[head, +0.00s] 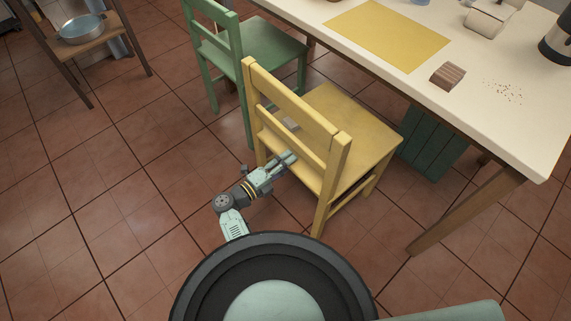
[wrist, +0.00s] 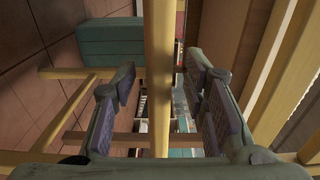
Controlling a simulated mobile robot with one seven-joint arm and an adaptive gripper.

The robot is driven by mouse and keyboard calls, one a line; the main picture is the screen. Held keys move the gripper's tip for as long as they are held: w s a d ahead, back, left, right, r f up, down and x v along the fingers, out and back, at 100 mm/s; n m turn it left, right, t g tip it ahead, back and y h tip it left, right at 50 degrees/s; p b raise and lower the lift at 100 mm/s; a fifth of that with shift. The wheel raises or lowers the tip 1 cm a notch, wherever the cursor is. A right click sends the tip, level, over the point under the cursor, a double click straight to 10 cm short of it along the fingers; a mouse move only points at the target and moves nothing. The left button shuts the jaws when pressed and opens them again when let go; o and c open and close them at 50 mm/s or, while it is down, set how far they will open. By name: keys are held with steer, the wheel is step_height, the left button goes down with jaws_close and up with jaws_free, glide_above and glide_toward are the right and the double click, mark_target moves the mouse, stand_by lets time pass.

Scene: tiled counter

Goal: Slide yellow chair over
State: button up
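The yellow chair (head: 350,125) stands upright on the tiled floor, with its seat partly beside the table and its slatted back toward me. My gripper (head: 290,157) is at the lower slat of the chair's back in the head view. In the wrist view, a yellow bar of the chair (wrist: 158,50) runs between the two fingers of my gripper (wrist: 163,85). The fingers are apart, with a visible gap on each side of the bar. Whether a finger touches the chair elsewhere cannot be told.
A green chair (head: 262,50) stands close to the left of the yellow chair. The table (head: 480,90) is to the right, with a yellow mat (head: 385,35) and a brown block (head: 447,75) on it. A dark green crate (head: 437,150) sits under the table.

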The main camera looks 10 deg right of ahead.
steer(key=shift+w+d, duration=0.2)
steer(key=shift+d, duration=0.1)
steer(key=shift+c, duration=0.4)
jaws_close()
stand_by(0.6)
